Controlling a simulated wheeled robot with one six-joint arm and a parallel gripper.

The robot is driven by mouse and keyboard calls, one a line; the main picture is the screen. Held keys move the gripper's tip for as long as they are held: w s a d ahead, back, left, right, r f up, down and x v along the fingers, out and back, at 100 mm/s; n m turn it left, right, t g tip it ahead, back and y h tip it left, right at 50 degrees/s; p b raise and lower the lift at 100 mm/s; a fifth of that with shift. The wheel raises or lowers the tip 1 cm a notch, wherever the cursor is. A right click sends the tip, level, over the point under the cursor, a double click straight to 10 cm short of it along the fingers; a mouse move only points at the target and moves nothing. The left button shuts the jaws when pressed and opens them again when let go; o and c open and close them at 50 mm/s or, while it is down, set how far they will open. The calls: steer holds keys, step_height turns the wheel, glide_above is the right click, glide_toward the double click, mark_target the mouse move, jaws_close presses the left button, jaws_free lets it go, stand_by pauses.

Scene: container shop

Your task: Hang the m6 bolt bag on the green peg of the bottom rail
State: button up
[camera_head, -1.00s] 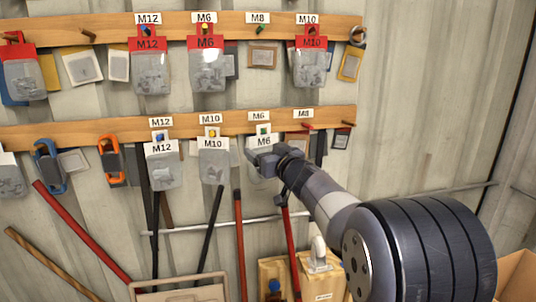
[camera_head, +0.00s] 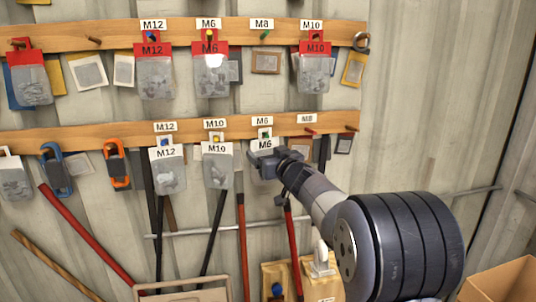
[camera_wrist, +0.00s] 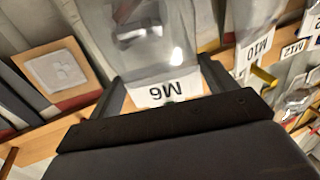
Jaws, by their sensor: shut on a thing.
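The M6 bolt bag (camera_head: 265,145) has a white header and a clear pouch. It is at the bottom rail (camera_head: 340,123), below the M6 sign (camera_head: 262,120). My gripper (camera_head: 263,158) is shut on it just under the header and covers much of the pouch. The green peg (camera_head: 265,133) shows at the header's top, in line with its hole; I cannot tell how far it passes through. In the wrist view the bag's header (camera_wrist: 166,91) appears upside down between my fingers, with the pouch (camera_wrist: 150,30) beyond.
On the bottom rail, the white-header M10 bag (camera_head: 217,165) and M12 bag (camera_head: 168,170) hang close to the left. A red peg (camera_head: 310,131) is to the right. Red-header bags, including an M6 bag (camera_head: 212,75), hang on the upper rail. Long handles lean below.

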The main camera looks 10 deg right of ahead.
steer(key=o, duration=1)
steer(key=b+v, duration=0.1)
steer(key=v, duration=1)
steer(key=shift+b, duration=0.3)
steer(key=shift+w, duration=0.1)
steer(key=p+x, duration=0.1)
steer(key=x, duration=0.9)
steer(key=shift+w+a+p, duration=0.1)
steer(key=shift+w+p, duration=0.25)
steer(key=shift+f+b, duration=0.15)
steer(key=shift+b, duration=0.25)
steer(key=shift+s+r, duration=0.35)
steer(key=shift+s, duration=0.3)
